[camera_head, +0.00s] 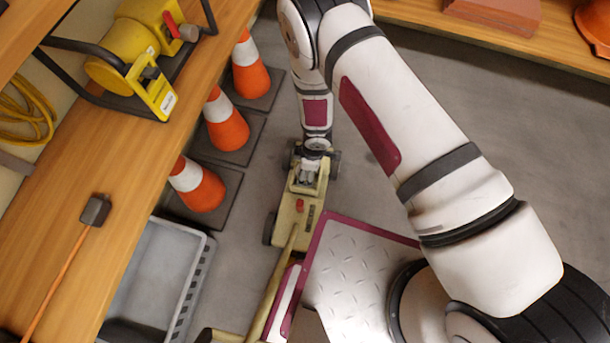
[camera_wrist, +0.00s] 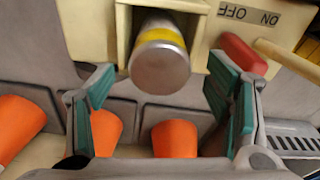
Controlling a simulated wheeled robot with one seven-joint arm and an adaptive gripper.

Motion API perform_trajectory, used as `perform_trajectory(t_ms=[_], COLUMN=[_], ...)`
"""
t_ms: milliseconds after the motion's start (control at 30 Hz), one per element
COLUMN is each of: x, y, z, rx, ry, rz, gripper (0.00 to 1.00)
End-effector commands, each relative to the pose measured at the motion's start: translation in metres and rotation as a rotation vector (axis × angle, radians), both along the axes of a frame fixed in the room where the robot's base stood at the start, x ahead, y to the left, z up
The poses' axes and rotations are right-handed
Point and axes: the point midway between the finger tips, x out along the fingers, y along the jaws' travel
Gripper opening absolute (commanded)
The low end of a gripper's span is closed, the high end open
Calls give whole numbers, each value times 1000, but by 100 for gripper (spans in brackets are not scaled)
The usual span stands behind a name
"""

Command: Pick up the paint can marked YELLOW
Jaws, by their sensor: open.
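A metal can (camera_wrist: 161,62) with a yellow band sits in a square opening of a beige wheeled machine (camera_wrist: 92,28). In the wrist view its rounded silver end faces me; no lettering on it is readable. My gripper (camera_wrist: 160,82) is open, with one green-padded finger to each side of the can and clear gaps between. Nothing is held. In the head view my gripper (camera_head: 308,172) is low over the machine (camera_head: 297,215), and the can is hidden there.
The machine has a red lever (camera_wrist: 243,53) beside ON and OFF marks. Orange cones (camera_head: 225,125) stand left of it. A grey crate (camera_head: 190,285) lies at lower left. A wooden bench (camera_head: 55,225) holds a mallet and yellow equipment. Floor to the right is clear.

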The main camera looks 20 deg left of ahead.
Motion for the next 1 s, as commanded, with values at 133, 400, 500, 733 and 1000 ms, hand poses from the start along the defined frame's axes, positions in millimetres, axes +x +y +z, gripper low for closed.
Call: perform_trajectory(t_ms=[133, 400, 500, 733, 1000], x=[-1, -1, -1, -1, -1], y=[2, 3, 3, 3, 3], z=[-23, -23, -23, -24, -23], rx=[-1, 0, -1, -1, 0], ry=[0, -1, 0, 0, -1], rz=[2, 1, 1, 1, 1], gripper=[72, 70, 47, 0, 0])
